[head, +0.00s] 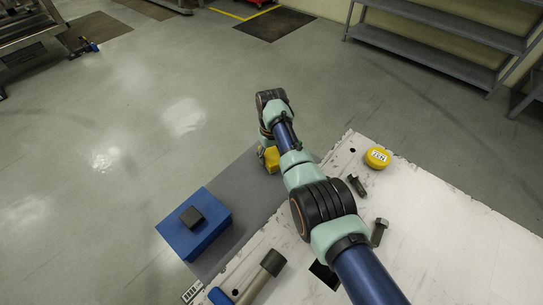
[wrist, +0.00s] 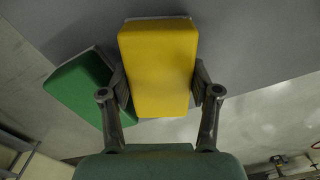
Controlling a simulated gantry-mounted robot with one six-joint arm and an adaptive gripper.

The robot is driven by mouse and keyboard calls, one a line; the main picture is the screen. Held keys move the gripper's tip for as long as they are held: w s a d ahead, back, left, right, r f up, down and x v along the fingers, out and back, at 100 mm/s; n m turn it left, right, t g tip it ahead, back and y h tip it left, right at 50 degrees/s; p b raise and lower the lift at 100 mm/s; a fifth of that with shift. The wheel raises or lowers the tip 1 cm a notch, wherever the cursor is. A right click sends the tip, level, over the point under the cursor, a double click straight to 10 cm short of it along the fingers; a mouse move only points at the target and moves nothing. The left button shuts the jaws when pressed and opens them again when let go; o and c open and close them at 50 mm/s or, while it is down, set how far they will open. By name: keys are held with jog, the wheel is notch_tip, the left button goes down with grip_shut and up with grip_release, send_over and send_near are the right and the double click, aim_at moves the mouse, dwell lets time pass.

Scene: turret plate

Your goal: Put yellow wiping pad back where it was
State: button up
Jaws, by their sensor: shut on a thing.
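The yellow wiping pad (wrist: 158,68) is a yellow block between the two fingers of my gripper (wrist: 160,92) in the wrist view. My gripper is shut on its sides. In the head view the yellow pad (head: 272,160) shows partly beside my arm, over the far part of the grey mat (head: 225,240). Whether the pad touches the mat cannot be told. A green pad (wrist: 80,90) lies left of the yellow pad in the wrist view, partly hidden by my left finger. My arm hides the green pad in the head view.
On the white plate (head: 450,235) are a yellow round tin (head: 377,158), bolts (head: 356,185) and a hammer-like tool (head: 262,275). Floor lies beyond the mat's edge.

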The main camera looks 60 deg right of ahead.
aim_at(272, 154)
jog(key=shift+f, duration=0.1)
jog(key=o, duration=0.9)
notch_tip(272, 154, up, 12)
jog(key=p, duration=0.5)
